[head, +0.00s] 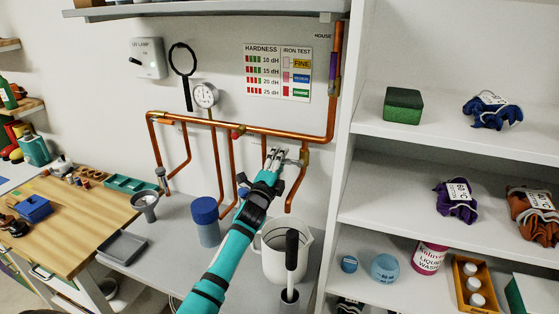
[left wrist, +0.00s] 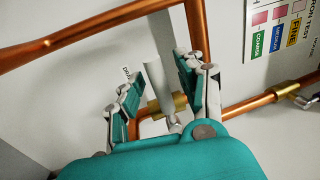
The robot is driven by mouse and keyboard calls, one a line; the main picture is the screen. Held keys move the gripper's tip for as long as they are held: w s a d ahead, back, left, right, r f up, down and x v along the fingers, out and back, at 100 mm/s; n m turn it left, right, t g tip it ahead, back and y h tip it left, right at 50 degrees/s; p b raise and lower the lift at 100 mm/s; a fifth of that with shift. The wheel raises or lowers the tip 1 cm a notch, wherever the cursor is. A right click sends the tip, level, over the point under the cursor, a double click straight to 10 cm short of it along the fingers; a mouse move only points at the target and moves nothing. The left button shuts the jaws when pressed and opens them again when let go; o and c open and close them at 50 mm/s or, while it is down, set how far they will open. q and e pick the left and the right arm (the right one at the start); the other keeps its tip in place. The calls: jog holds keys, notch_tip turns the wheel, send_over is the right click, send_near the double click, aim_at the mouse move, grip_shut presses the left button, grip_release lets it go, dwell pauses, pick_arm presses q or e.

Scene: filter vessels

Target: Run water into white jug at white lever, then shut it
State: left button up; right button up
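The white jug (head: 303,256) stands upright on the grey counter, its open mouth up. A bent copper outlet pipe (head: 290,198) comes down above its back rim. My left gripper (head: 278,156) reaches up to the copper pipework behind the jug. In the left wrist view my left gripper (left wrist: 157,88) is open. The pale lever (left wrist: 158,86) stands between its two fingers, with a gap visible on each side. A brass fitting (left wrist: 168,105) sits at the lever's lower end. In the head view the gripper largely hides the lever. No water stream shows. My right gripper is out of view.
A blue-lidded container (head: 206,222), a funnel (head: 145,204) and a grey tray (head: 122,247) are to the left. A white shelf unit (head: 425,145) bounds the right side.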

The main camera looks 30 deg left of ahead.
pick_arm(q)
grip_shut()
jog(key=shift+w+f, duration=0.15)
jog(key=shift+f, duration=0.1)
